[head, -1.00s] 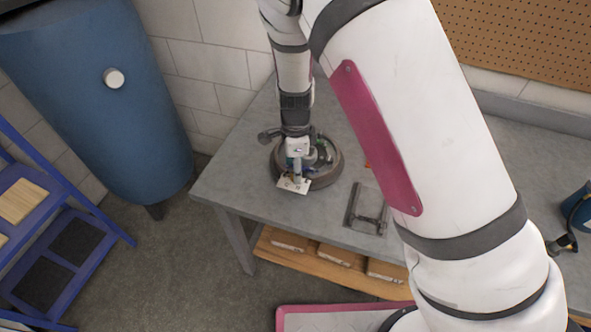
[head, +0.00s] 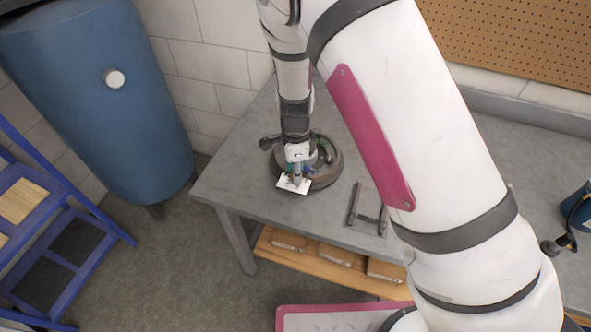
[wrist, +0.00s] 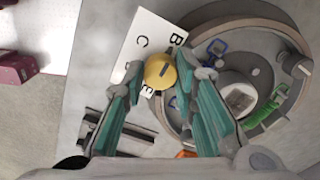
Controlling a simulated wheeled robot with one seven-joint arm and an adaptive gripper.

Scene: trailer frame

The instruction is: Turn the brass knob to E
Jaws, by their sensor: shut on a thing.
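The brass knob (wrist: 158,75) shows in the wrist view between the tips of my gripper (wrist: 163,78), which is shut on it. A short dark mark lies on the knob's face, right of its middle. The knob sits on a white plate (wrist: 125,70) with black letters. B and C are readable above the knob; lettering below it is partly hidden by the fingers, so I cannot tell which letter the mark meets. In the head view my gripper (head: 297,172) is over the white plate (head: 291,186) on the bench, and the knob cannot be made out.
A round dark-rimmed tray (head: 333,178) with small coloured items (wrist: 265,112) stands beside the plate on the grey bench (head: 240,185). A dark metal frame (head: 367,218) lies to the right. A blue tank (head: 90,100) and blue steps (head: 70,245) stand left.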

